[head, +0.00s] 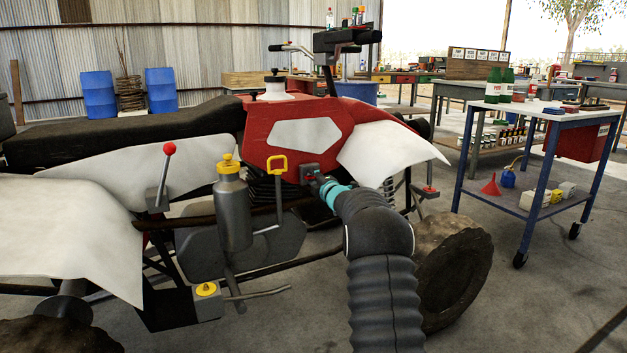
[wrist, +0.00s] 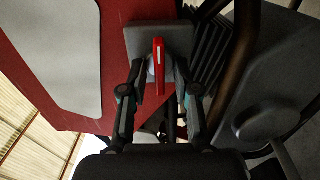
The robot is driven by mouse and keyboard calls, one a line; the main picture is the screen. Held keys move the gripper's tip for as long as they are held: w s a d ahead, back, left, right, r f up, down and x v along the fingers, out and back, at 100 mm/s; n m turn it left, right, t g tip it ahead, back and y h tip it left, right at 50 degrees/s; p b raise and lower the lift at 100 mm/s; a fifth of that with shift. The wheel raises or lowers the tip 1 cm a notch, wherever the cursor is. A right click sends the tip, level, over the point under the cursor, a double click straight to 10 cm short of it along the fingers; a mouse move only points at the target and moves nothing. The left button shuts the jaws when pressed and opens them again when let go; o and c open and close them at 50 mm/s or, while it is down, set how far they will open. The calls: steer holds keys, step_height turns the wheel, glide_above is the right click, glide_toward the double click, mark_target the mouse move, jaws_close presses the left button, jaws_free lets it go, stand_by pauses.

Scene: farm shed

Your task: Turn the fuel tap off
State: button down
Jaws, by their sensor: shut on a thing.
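The fuel tap (head: 309,169) is a small grey block low on the side of the red tank (head: 262,118) of the quad bike. In the wrist view its grey square body (wrist: 145,38) and red lever (wrist: 158,62) show up close, the lever running nearly straight down the picture. My gripper (head: 318,182) reaches the tap from the right. In the wrist view its two fingers (wrist: 160,72) stand on either side of the lever, shut on it. In the head view the gripper hides most of the lever.
A yellow-handled lever (head: 277,165), a grey bottle with a yellow cap (head: 233,205) and a red-knobbed lever (head: 168,150) stand left of my arm. The front wheel (head: 455,265) is to its right. A blue-legged trolley (head: 535,112) stands further right, beyond open floor.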

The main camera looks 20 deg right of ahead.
steer(key=c, duration=1.2)
jaws_free()
steer(key=shift+a, duration=0.15)
steer(key=shift+c, duration=0.2)
steer(key=shift+s, duration=0.1)
steer(key=shift+s, duration=0.25)
steer(key=s, duration=1.1)
steer(key=shift+s+d, duration=0.15)
steer(key=shift+d, duration=0.05)
